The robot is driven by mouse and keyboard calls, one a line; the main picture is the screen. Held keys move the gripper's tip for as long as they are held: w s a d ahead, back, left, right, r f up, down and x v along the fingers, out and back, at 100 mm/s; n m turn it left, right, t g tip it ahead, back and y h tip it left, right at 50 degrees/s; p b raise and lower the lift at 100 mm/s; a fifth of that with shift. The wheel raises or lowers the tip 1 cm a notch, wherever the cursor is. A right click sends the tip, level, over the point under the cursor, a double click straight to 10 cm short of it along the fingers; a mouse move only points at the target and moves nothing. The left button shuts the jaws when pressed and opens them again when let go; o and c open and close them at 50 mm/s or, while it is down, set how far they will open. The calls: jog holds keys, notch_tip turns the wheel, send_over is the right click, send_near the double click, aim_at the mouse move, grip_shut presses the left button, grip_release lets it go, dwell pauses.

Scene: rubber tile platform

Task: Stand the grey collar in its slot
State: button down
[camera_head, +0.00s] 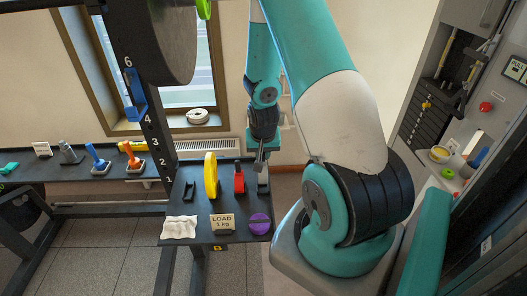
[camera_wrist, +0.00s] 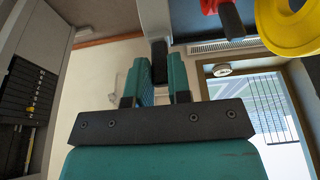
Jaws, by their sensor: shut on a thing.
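The grey collar (camera_head: 259,166) is in my gripper (camera_head: 262,147), above the right end of the dark tray (camera_head: 195,233) in the head view. In the wrist view my gripper's teal fingers (camera_wrist: 160,85) are shut on a black part of the collar, and its pale grey part (camera_wrist: 155,20) reaches to the top edge. A small dark slot (camera_head: 263,186) stands on the tray just below the collar, right of the red collar (camera_head: 239,181). I cannot tell whether the grey collar touches the slot.
A yellow disc (camera_head: 210,175) stands left of the red collar, with an empty-looking dark holder (camera_head: 189,191) beyond it. A white cloth (camera_head: 180,227), a load sign (camera_head: 222,222) and a purple disc (camera_head: 259,224) lie along the tray's front. A black numbered post (camera_head: 150,130) rises at left.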

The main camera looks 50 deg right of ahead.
jog(key=shift+f+b, duration=1.5)
jog(key=shift+f, duration=0.35)
jog(key=shift+f, duration=0.1)
jog(key=c, duration=1)
grip_release()
jog(key=b+v, duration=0.2)
jog(key=v, duration=1.5)
jog(key=shift+r, duration=0.25)
